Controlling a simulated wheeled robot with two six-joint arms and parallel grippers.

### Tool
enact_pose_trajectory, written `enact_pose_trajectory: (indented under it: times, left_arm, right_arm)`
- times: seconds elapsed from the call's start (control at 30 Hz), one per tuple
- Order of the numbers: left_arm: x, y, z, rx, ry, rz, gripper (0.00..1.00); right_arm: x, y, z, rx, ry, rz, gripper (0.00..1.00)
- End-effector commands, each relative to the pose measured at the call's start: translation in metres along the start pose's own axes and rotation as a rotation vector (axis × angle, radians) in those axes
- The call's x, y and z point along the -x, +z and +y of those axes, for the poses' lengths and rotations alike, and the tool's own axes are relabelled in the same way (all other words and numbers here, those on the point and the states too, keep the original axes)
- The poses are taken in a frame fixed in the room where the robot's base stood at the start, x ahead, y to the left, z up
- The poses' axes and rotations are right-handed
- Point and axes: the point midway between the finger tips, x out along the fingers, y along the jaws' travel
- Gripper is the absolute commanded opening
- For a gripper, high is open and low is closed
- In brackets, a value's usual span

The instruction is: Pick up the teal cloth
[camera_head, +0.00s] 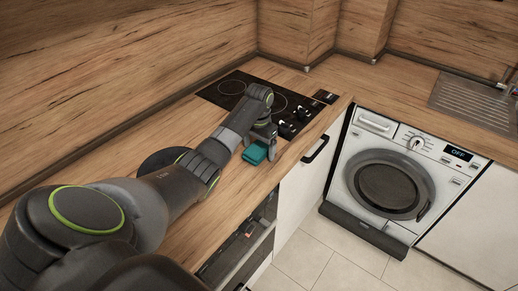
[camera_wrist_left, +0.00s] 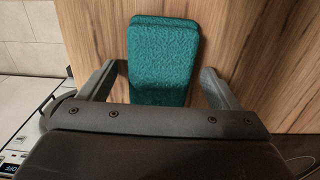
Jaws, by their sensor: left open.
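The teal cloth (camera_head: 254,154) lies folded on the wooden counter, near its front edge and beside the cooktop. In the left wrist view the cloth (camera_wrist_left: 162,62) looks like a thick folded pad. My left gripper (camera_head: 262,146) is over the cloth, with its fingers pointing down. In the left wrist view the open fingers of my left gripper (camera_wrist_left: 162,84) stand on either side of the cloth, with a gap showing on each side. Part of the cloth is hidden under the gripper body. My right gripper is in neither view.
A black cooktop (camera_head: 228,88) with knobs lies just behind the cloth. A dark round item (camera_head: 160,163) sits on the counter behind my left arm. A drawer or rack (camera_head: 240,250) stands open below the counter. A washing machine (camera_head: 385,180) stands to the right, and a sink (camera_head: 475,100) is farther right.

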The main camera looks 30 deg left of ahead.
Motion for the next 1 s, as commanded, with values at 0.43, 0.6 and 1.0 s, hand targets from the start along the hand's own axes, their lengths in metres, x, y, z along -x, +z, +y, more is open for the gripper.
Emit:
enact_pose_trajectory:
  times: [0.43, 0.6, 1.0]
  left_arm:
    - [-0.004, 0.000, 0.000, 0.000, -0.001, 0.001, 0.62]
    - [-0.003, 0.000, 0.000, 0.000, -0.001, 0.001, 0.40]
    - [0.012, -0.001, -0.001, 0.000, -0.003, 0.005, 0.36]
  right_arm:
    - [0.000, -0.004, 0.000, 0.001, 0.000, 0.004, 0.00]
    - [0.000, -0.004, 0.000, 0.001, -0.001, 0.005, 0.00]
    - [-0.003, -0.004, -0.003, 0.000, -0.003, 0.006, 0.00]
